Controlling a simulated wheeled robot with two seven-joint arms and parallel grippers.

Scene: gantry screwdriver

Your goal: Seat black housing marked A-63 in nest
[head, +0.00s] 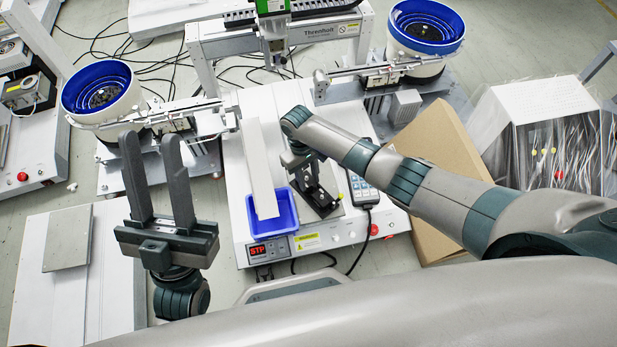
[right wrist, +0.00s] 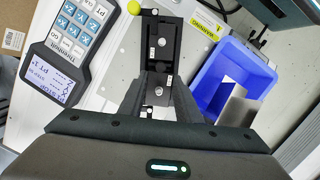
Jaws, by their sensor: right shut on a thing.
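In the head view my left gripper (head: 151,137) is open and empty, fingers pointing up, left of the machine. My right gripper (head: 296,160) is over the machine's base plate, partly covered by its own arm. In the right wrist view its fingers (right wrist: 159,92) are shut on a dark block between them, which I take as the black housing (right wrist: 159,78); its marking is too small to read. A black fixture, apparently the nest (head: 318,196), stands on the plate right of the blue bin. Housing and fixture overlap in the wrist view, so I cannot tell whether the housing is seated.
A blue bin (head: 277,214) with a long pale bar (head: 260,165) stands left of the fixture. A keypad pendant (head: 362,188) lies on its right. Bowl feeders (head: 100,92) and (head: 425,28) flank the gantry (head: 275,40). A cardboard box (head: 445,170) is under my right arm.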

